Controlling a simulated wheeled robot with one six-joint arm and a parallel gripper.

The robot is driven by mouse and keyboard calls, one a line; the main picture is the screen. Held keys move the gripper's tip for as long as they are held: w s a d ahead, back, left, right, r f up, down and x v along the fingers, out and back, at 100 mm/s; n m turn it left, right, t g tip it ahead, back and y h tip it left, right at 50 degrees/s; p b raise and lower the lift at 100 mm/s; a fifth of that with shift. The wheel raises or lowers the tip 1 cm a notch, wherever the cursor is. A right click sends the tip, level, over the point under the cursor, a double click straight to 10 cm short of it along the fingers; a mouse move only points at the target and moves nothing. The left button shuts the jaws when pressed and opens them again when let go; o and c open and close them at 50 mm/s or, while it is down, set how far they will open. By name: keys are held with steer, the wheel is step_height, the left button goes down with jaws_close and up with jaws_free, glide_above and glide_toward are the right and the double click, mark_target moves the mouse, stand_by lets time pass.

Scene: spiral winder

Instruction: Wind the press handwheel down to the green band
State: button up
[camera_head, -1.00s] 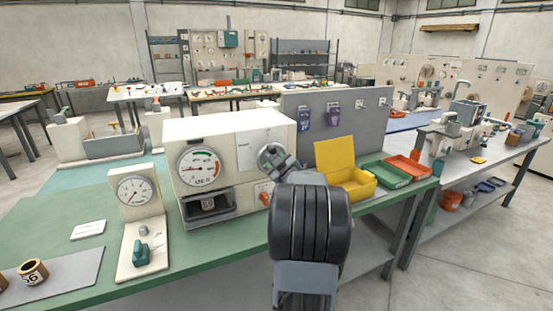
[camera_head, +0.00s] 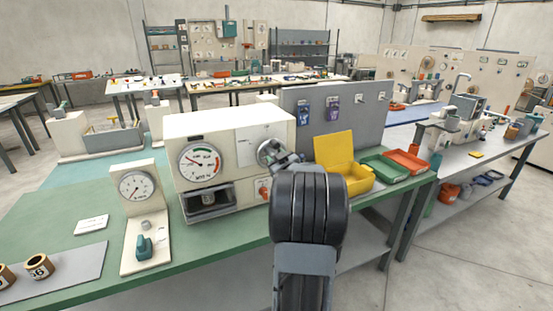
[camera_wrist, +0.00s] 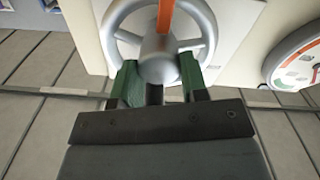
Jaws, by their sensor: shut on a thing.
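The press (camera_head: 235,125) is a cream box on the green bench. Its grey handwheel (camera_head: 268,151) is on the right of the front face, partly hidden by my arm. The wrist view shows the wheel (camera_wrist: 208,45) close up, with an orange stripe on it. My gripper (camera_wrist: 158,85) has its green-padded fingers shut on the handwheel near its hub.
Under the gauge is a dark recess with a metal cylinder (camera_head: 208,198). A smaller dial stand (camera_head: 138,187) is to the left. An open yellow box (camera_head: 350,180), a green tray (camera_head: 383,167) and an orange tray (camera_head: 408,161) lie to the right. A grey panel (camera_head: 375,110) stands behind.

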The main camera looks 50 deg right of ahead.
steer(key=o, duration=0.9)
steer(key=shift+s, duration=0.1)
steer(key=b+v, duration=0.1)
steer(key=v, duration=1.2)
steer(key=shift+s+a+f, duration=0.1)
steer(key=shift+s+a, duration=0.05)
steer(key=shift+s, duration=0.2)
